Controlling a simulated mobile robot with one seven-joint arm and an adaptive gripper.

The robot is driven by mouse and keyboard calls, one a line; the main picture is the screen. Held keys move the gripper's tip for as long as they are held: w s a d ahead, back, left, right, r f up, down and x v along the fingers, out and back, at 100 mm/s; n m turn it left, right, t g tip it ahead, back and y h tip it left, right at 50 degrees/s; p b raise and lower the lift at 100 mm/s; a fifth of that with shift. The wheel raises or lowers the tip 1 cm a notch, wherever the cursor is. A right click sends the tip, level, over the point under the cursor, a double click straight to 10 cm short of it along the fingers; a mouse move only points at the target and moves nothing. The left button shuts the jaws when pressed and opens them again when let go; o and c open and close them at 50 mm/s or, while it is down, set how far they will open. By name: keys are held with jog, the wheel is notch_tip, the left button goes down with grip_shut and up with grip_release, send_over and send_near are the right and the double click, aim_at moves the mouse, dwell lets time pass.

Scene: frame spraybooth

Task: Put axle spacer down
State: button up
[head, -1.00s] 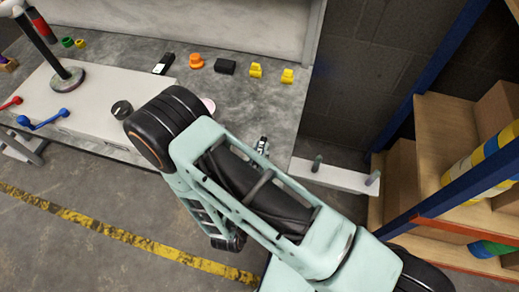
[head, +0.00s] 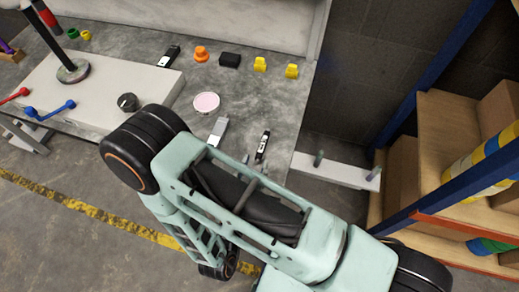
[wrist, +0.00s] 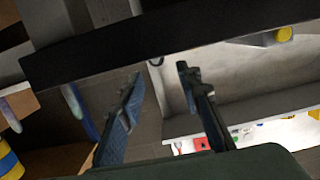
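I cannot pick out the axle spacer with certainty in either view. In the wrist view my gripper (wrist: 160,85) has its two dark fingers spread apart, and I see nothing held between them. In the head view the gripper is hidden behind my own arm, which reaches over the front of the grey bench (head: 222,85). Near the arm on the bench are a pink round disc (head: 206,102), a grey elongated piece (head: 218,131) and a small black-and-white piece (head: 262,146); none is touched by anything I can see.
Along the back of the bench stand an orange piece (head: 201,54), a black box (head: 230,60) and yellow pieces (head: 260,64). A black knob (head: 127,102) and a blue handle (head: 55,111) are at left. A shelf rack (head: 450,130) with boxes stands at right.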

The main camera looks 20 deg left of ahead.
jog(key=shift+s+d+r, duration=0.1)
jog(key=shift+s, duration=0.75)
jog(key=shift+s+d+r, duration=0.1)
jog(key=shift+s, duration=0.7)
jog(key=shift+s, duration=0.1)
